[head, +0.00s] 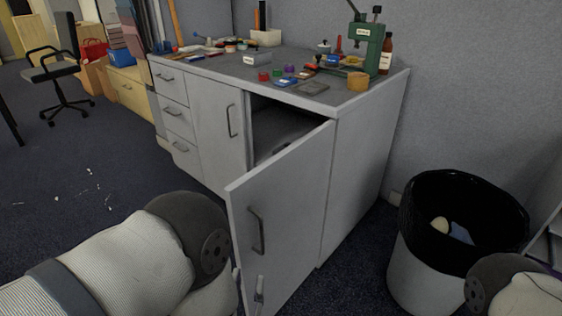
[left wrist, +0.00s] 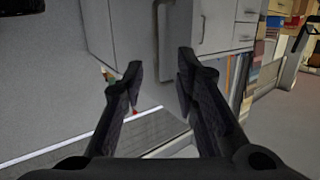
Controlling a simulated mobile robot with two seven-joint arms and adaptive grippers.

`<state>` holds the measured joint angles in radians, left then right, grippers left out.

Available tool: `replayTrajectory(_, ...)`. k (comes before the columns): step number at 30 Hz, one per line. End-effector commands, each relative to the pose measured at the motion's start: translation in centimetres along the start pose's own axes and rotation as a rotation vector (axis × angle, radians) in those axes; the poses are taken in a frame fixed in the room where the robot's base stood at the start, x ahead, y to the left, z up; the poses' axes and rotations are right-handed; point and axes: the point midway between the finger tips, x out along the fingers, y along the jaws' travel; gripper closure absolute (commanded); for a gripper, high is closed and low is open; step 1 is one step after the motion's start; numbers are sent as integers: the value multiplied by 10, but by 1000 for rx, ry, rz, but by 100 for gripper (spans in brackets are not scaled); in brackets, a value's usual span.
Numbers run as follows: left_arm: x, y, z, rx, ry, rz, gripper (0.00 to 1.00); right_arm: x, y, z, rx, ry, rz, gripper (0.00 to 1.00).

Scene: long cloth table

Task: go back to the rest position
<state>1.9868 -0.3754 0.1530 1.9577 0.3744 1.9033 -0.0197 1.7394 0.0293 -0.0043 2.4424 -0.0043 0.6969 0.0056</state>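The left arm comes in at the lower left of the head view. My left gripper (head: 249,284) is mostly hidden behind my own arm, with its tips showing low in front of the open cabinet door (head: 285,205). In the left wrist view my left gripper (left wrist: 158,78) has its two dark fingers apart with nothing between them. A door handle (left wrist: 164,38) shows just beyond the fingertips, with no visible grip on it. Part of my right arm shows at the lower right of the head view; its gripper is out of view.
The grey cabinet (head: 365,160) has its right door swung out toward me. Its top (head: 215,68) holds several small items and a green press (head: 366,45). A bin (head: 418,268) with a black liner stands at right. Open floor (head: 70,160) lies at left.

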Motion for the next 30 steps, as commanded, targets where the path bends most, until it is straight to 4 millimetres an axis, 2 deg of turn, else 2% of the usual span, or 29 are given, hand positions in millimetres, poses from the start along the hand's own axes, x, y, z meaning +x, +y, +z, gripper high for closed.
replayTrajectory(1,-12,-18,9,14,-130,-8,72,-18,0,-2,1,32,-1,60)
replayTrajectory(2,-25,-31,23,20,-244,-11,72,-27,0,-3,1,49,-2,60)
replayTrajectory(3,-50,-48,42,25,-409,-15,72,-41,0,-6,2,75,-3,60)
replayTrajectory(5,-97,-71,67,25,-656,-24,72,-60,-1,-10,3,116,-5,60)
replayTrajectory(6,-133,-84,78,20,-810,-29,72,-72,-1,-12,3,142,-7,60)
replayTrajectory(7,-160,-92,83,14,-917,-33,72,-80,-1,-15,3,161,-8,60)
replayTrajectory(9,-223,-105,87,-6,-1143,-40,72,-97,-2,-19,4,203,-10,60)
replayTrajectory(12,-297,-114,80,-38,-1390,-42,72,-116,-2,-25,5,251,-12,60)
replayTrajectory(15,-345,-117,71,-62,-1545,-40,72,-126,-2,-28,5,278,-13,60)
replayTrajectory(19,-371,-117,67,-75,-1630,-36,72,-128,-2,-29,6,283,-14,60)
replayTrajectory(30,-372,-117,69,-74,-1637,-36,72,-125,-2,-28,6,276,-13,60)
